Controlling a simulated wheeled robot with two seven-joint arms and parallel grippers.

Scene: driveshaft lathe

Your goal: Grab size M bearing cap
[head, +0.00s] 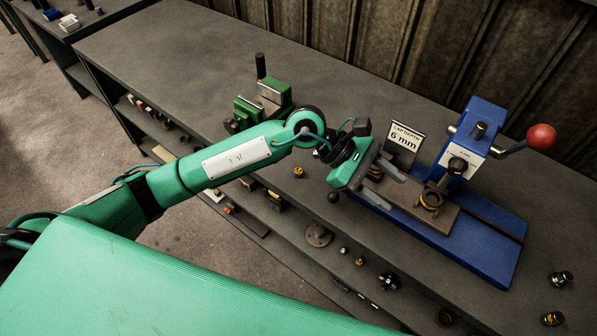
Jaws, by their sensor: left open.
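Small dark round parts, some with yellow-orange bands, lie on the bench; I cannot tell which is the size M bearing cap. One banded part (431,199) sits on the brown block of the blue press. My right gripper is not in view.
The blue press (470,145) has a lever with a red knob (541,137) sticking out right. A sign (405,142) reading "CAP DEPTH 6 mm" stands behind my gripper. A green vise-like fixture (262,100) is further left. The back left of the bench (165,50) is clear.

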